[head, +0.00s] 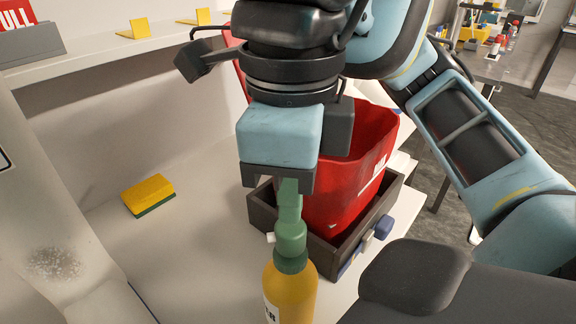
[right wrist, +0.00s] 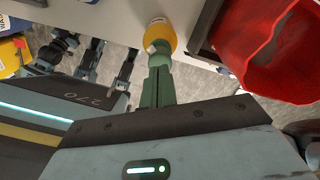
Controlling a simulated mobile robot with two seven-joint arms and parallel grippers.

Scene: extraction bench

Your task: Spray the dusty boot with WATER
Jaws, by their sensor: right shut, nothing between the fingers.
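A yellow spray bottle (head: 290,290) with a green spray head and a small white nozzle stands upright at the front of the bench. Only part of its label shows, so I cannot read the full word. It also shows in the right wrist view (right wrist: 160,34). My right gripper (head: 289,200) is directly above the bottle, its green fingers shut and empty, tips at or just over the spray head; I cannot tell whether they touch. The fingers also show in the wrist view (right wrist: 157,88). A pale boot (head: 85,255) with a speckled grey dust patch is at the left. My left gripper is out of view.
A red bin (head: 345,190) sits in a dark tray (head: 262,208) right behind the bottle. A yellow-green sponge (head: 148,194) lies on the bench. A shelf (head: 105,46) runs along the back wall. The bench between sponge and bottle is clear.

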